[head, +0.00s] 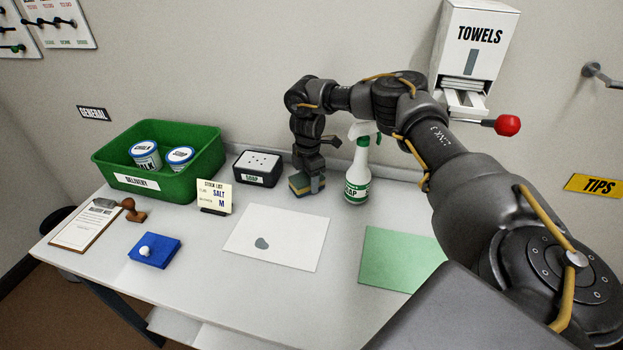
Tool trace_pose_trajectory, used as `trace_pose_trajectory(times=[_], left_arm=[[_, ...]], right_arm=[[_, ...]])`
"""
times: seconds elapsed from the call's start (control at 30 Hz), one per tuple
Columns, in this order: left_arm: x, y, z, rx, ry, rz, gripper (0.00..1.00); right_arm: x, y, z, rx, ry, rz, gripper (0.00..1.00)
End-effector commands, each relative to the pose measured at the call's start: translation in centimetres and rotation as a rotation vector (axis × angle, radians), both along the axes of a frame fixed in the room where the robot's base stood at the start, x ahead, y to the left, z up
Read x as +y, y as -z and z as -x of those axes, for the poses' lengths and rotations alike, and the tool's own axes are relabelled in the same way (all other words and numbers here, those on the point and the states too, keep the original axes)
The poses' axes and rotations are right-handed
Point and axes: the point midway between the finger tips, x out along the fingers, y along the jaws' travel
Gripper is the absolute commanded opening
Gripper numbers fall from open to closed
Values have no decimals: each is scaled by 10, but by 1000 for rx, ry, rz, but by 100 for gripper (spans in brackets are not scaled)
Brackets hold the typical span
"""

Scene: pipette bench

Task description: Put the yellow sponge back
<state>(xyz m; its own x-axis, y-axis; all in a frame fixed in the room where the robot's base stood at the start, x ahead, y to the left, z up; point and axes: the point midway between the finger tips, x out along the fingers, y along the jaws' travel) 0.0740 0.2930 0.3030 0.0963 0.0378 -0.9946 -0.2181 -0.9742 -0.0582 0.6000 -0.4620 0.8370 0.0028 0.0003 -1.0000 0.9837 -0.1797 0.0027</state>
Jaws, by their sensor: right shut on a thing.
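The yellow sponge (299,184) with a dark green side is at the back of the table, between the black soap box and the spray bottle. My right gripper (312,180) reaches down from above and is shut on the sponge. The sponge is at or just above the table top; I cannot tell whether it touches. The fingers hide part of its right side. My left gripper is not in view.
A white spray bottle (357,172) stands close right of my right gripper. A black soap box (257,168) is to the left, beside a green delivery crate (205,158) with tubs. A white sheet (300,225) with a grey spot and a green mat (395,260) lie in front.

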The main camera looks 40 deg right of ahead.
Motion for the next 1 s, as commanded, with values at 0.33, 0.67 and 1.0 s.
trace_pose_trajectory(times=[0.33,0.67,1.0], left_arm=[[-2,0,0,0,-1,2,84],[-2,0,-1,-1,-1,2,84],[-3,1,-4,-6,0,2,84]], right_arm=[[0,4,0,0,-1,0,76],[0,0,0,-1,0,0,76],[0,-62,-1,-4,-1,-1,76]])
